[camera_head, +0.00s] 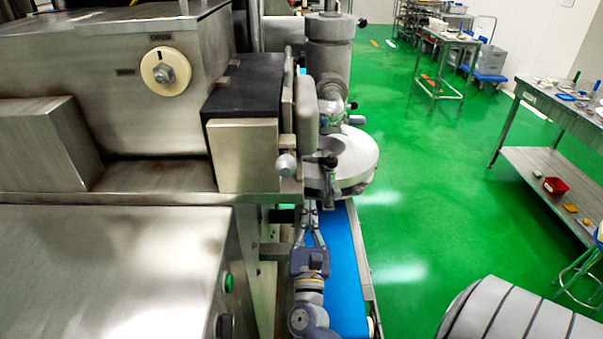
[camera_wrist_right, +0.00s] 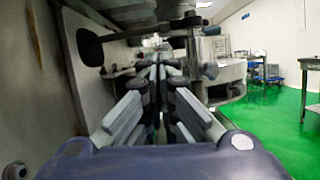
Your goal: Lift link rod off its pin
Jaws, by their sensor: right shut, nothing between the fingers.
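In the right wrist view, a dark bar with a round end (camera_wrist_right: 91,47) runs across the upper left, beyond my fingers. It may be the link rod, but I cannot tell for sure. In the head view, small metal fittings (camera_head: 328,170) sit beside the round grey disc housing; I cannot make out the pin. My right gripper (camera_head: 311,207) is just below these fittings, above the blue belt, pointing away from me. In the right wrist view its fingers (camera_wrist_right: 158,72) converge and are shut, with nothing between them. My left gripper is not in view.
The steel machine body (camera_head: 110,110) fills the left side close to my right arm. A round housing (camera_head: 355,165) stands over the blue conveyor belt (camera_head: 345,265). Green floor (camera_head: 430,190) is free to the right. A steel table (camera_head: 545,160) stands further right.

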